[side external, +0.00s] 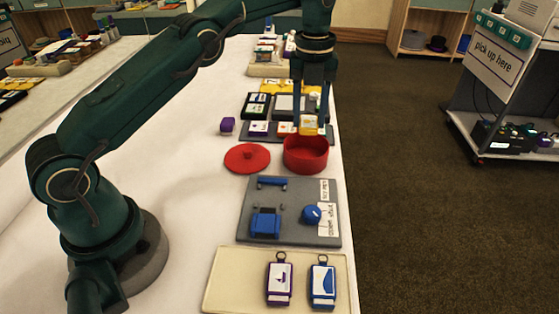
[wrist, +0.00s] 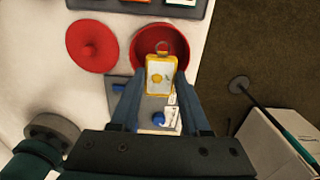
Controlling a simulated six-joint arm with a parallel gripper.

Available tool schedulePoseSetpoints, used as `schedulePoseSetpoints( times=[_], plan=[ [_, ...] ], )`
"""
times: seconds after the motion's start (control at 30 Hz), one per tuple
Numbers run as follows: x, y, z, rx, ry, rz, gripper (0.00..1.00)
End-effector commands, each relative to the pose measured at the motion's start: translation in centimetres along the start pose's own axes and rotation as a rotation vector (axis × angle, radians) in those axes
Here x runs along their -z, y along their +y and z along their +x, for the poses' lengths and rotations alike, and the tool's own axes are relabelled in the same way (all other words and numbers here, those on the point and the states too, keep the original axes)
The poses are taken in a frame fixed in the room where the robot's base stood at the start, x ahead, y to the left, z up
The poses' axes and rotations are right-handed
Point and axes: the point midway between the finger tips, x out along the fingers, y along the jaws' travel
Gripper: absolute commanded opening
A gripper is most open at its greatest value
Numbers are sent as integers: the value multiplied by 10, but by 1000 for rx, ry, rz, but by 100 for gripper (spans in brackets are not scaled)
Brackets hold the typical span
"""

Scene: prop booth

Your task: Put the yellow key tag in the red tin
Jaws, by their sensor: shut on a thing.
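The yellow key tag (side external: 308,125) is held between the fingertips of my gripper (side external: 310,120). In the wrist view the tag (wrist: 160,76) has a pale face with a yellow emblem, and its ring points away over the tin. The open red tin (side external: 305,160) stands on the white table just below the tag. In the wrist view the tag overlaps the tin (wrist: 137,42) and hides part of its inside. My gripper (wrist: 160,80) is shut on the tag. The tag appears above the rim, apart from the tin's floor.
The red lid (side external: 247,158) lies left of the tin. A grey board (side external: 290,220) with blue parts and a cream tray (side external: 228,280) with purple and blue tags lie in front. The table's right edge is close to the tin.

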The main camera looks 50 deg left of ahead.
Motion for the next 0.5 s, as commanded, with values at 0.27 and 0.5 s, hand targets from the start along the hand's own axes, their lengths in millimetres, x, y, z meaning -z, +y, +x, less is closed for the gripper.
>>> schedulePoseSetpoints(
  times=[0.27,0.5],
  plan=[
    [1,1,24,-2,2,0,0],
    [1,1,47,-2,2,0,0]
  ],
)
